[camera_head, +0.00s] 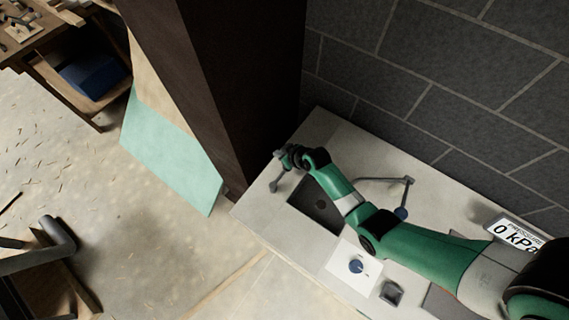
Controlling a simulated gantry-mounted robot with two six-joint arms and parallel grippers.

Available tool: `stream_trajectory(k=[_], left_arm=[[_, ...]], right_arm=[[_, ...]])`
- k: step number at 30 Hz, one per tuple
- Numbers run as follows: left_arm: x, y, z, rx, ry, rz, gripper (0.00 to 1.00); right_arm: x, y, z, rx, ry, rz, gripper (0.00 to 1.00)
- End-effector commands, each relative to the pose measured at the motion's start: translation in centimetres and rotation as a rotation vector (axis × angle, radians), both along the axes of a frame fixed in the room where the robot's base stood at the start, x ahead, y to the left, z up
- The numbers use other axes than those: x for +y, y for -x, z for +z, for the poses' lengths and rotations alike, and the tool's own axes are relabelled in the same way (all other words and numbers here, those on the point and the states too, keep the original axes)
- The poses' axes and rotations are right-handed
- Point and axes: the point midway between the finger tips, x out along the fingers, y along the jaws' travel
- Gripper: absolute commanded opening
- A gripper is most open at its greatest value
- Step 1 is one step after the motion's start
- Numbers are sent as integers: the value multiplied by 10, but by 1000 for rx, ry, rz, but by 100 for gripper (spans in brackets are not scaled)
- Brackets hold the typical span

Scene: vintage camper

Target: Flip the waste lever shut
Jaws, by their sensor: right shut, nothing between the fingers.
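A short grey lever (280,179) with a rounded end stands at the left end of the pale counter, beside the sink; I take it to be the waste lever. My right gripper (281,153) is at the lever's upper end, shut with nothing between its fingers. At this size I cannot tell whether it touches the lever. The green right arm reaches in from the lower right over the counter and hides part of the sink. My left gripper is not in view.
The dark sink basin (319,207) is set into the counter (352,146). A dark brown panel (235,80) rises close to the counter's left end.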

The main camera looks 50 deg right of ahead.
Motion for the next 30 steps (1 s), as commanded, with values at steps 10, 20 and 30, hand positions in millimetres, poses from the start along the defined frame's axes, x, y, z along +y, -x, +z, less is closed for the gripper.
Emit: stream_trajectory(k=[10, 20, 30], left_arm=[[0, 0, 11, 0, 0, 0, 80], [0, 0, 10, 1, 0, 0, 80], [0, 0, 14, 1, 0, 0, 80]], right_arm=[[2, 25, -16, 0, 0, -1, 0], [3, 29, -19, -1, 0, 0, 0], [-8, 34, -18, -1, 0, -47, 0]])
